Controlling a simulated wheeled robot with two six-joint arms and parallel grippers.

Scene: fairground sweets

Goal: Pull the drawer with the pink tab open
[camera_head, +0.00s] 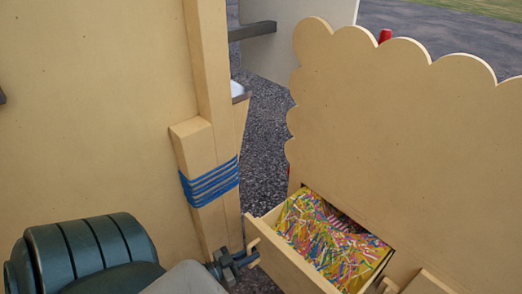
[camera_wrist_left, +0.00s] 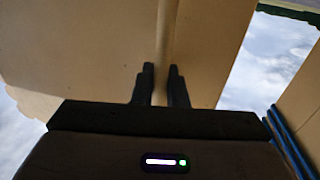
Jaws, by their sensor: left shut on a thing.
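A wooden drawer (camera_head: 290,265) stands pulled out from the scalloped wooden cabinet, filled with colourful thin strips (camera_head: 330,240). No pink tab shows in either view. My left gripper (camera_head: 246,257) is at the left end of the drawer's front, shut on what looks like its wooden handle, which it mostly hides. In the left wrist view the two dark fingers of my left gripper (camera_wrist_left: 161,82) are close together against wood, with a narrow strip between them. My right gripper is not in view.
The scalloped cabinet panel (camera_head: 400,130) rises behind the drawer. A wooden post (camera_head: 205,160) wrapped with blue cord (camera_head: 210,184) stands close to my left gripper, beside a large wooden panel (camera_head: 90,110). Another wooden piece (camera_head: 430,283) juts out at the lower right. Dark gravel ground (camera_head: 265,130) shows between.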

